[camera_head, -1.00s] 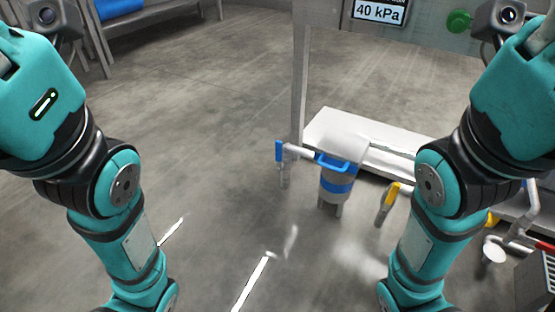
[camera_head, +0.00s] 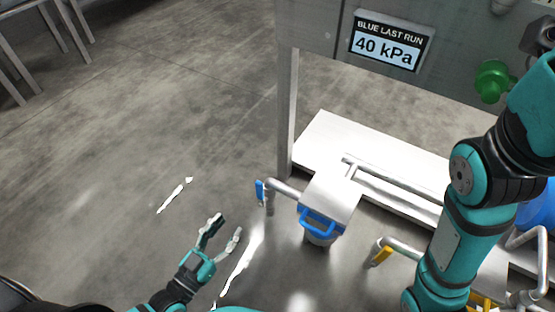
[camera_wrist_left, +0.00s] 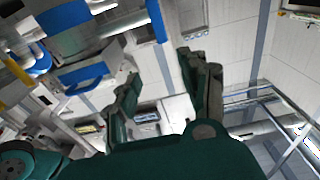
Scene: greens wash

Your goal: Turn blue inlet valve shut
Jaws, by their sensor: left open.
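The blue inlet valve lever (camera_head: 261,191) hangs upright at the left end of a short grey pipe, beside a filter housing (camera_head: 331,200) with a blue handle (camera_head: 318,223). My left gripper (camera_head: 227,225) is open and empty, below and left of the lever and apart from it. In the left wrist view, my open fingers (camera_wrist_left: 160,82) frame a gap, with a blue bar that looks like the lever (camera_wrist_left: 156,20) above it and the housing's blue handle (camera_wrist_left: 84,78) to the left. My right arm shows, but its gripper is out of view.
A yellow valve lever (camera_head: 381,256) sits on another pipe to the right. A white low shelf (camera_head: 330,145) with pipes lies behind the housing. A sign (camera_head: 388,42) reads "BLUE LAST RUN 40 kPa", with a green knob (camera_head: 495,80) to its right.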

